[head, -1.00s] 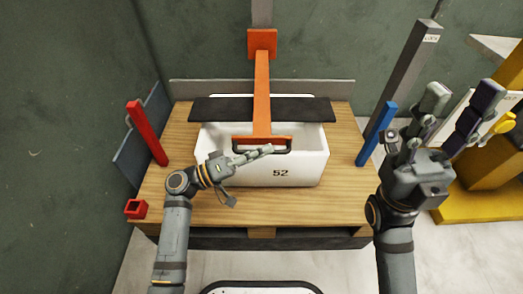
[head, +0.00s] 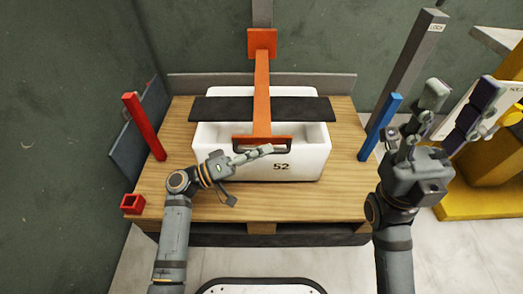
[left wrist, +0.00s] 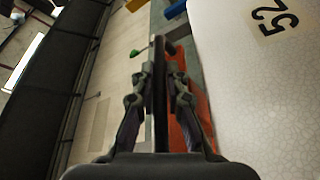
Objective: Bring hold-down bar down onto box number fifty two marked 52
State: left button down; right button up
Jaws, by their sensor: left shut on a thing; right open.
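The white box marked 52 (head: 302,172) sits on the wooden pallet, its number facing me. The hold-down bar is an orange arm (head: 262,90) with a dark crosspiece (head: 215,109) lying across above the open box. Whether the crosspiece touches the rim I cannot tell. My left gripper (head: 262,151) is shut on the dark handle at the arm's near end, in front of the box. In the left wrist view my left gripper (left wrist: 160,80) closes on this dark handle, with orange beside it. My right gripper (head: 418,122) is open and empty, right of the pallet.
The wooden pallet (head: 230,208) has a red post (head: 144,126) at left and a blue post (head: 380,127) at right. A small red square socket (head: 132,204) sits at the front left corner. A grey post (head: 412,68) and yellow equipment (head: 485,180) stand at the right.

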pick_arm(q)
jog(key=c, duration=1.7)
grip_release()
jog(key=shift+o, duration=0.2)
jog(key=shift+a, duration=0.1)
jog(key=v, duration=1.1)
jog(key=shift+a, duration=0.4)
jog(key=shift+s+f, duration=0.1)
